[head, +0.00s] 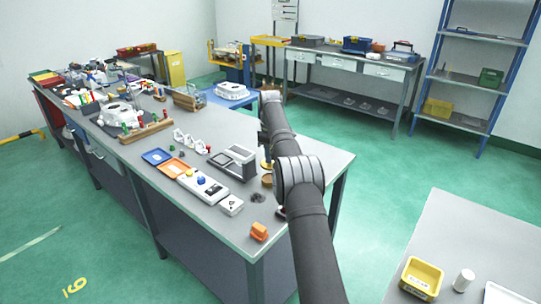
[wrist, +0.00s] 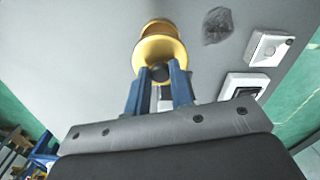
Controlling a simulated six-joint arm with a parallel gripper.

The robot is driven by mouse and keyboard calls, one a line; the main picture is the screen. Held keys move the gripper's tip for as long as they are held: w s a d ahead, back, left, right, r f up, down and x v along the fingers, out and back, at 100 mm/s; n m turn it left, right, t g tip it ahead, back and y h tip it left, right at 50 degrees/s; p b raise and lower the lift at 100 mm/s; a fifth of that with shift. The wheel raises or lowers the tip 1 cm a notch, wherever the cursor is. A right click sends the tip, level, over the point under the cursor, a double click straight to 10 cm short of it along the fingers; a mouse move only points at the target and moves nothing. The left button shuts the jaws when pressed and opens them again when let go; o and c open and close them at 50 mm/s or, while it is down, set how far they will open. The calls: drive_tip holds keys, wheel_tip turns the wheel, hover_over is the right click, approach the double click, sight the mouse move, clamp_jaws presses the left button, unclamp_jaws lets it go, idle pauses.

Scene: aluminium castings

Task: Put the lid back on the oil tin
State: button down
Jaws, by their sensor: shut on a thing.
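My gripper (wrist: 160,79) has two blue fingers, closed on the dark knob of a gold-coloured lid (wrist: 160,47) in the wrist view. The lid's round face is turned towards the wrist camera. The gold-coloured oil tin (wrist: 157,25) shows beyond the lid and is partly hidden by it. In the head view the lid (head: 265,164) is just above the tin (head: 267,181), with a small gap seen between them. The tin stands on the bench near its right edge, beside my arm. My arm hides part of the gripper there.
A dark scrap (head: 258,197) lies close to the tin and also shows in the wrist view (wrist: 217,25). A grey framed device (head: 232,162), a white switch box (head: 230,205) and an orange block (head: 259,232) are nearby on the bench (head: 305,160).

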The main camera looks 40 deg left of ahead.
drive_tip(key=shift+f, duration=3.15)
drive_tip(key=shift+f, duration=0.15)
drive_tip(key=c, duration=0.7)
unclamp_jaws()
drive_tip(key=shift+r, duration=3.5)
clamp_jaws()
